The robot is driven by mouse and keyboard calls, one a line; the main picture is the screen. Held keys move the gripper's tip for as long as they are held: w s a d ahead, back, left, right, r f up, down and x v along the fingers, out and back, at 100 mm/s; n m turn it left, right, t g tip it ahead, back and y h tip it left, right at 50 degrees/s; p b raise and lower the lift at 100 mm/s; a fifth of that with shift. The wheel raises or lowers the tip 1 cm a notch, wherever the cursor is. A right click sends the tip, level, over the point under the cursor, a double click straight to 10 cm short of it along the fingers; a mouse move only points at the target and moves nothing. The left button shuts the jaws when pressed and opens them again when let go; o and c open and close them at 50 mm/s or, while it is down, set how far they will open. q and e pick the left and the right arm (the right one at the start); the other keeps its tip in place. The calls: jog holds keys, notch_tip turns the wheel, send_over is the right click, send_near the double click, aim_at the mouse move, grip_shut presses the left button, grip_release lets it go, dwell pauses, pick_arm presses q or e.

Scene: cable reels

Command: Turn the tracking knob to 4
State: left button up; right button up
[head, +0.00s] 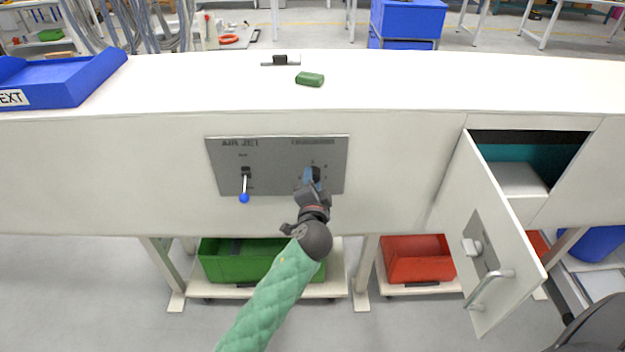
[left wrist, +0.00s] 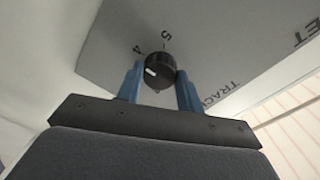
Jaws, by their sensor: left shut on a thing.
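The tracking knob (left wrist: 160,70) is round and black with a white pointer mark, on the grey panel (head: 228,165) labelled AIR JET. In the left wrist view the mark is on the knob's left side, just below the printed 4. The 5 is printed above the knob. My left gripper (head: 313,178) reaches the panel's right part and is shut on the knob; its blue fingers flank the knob in the left wrist view (left wrist: 160,88). In the head view the gripper mostly hides the knob. My right gripper is not in view.
A lever with a blue ball (head: 244,197) is left of the knob on the panel. A cabinet door (head: 480,220) hangs open at right. A green block (head: 310,79) and a blue tray (head: 75,92) are on the top. Green (head: 215,265) and red (head: 415,270) bins stand below.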

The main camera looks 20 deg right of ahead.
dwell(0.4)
pick_arm(q)
jog(key=o, duration=1)
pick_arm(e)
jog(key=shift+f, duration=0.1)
pick_arm(q)
jog(key=shift+b+v, duration=1.3)
jog(key=shift+v, duration=2.6)
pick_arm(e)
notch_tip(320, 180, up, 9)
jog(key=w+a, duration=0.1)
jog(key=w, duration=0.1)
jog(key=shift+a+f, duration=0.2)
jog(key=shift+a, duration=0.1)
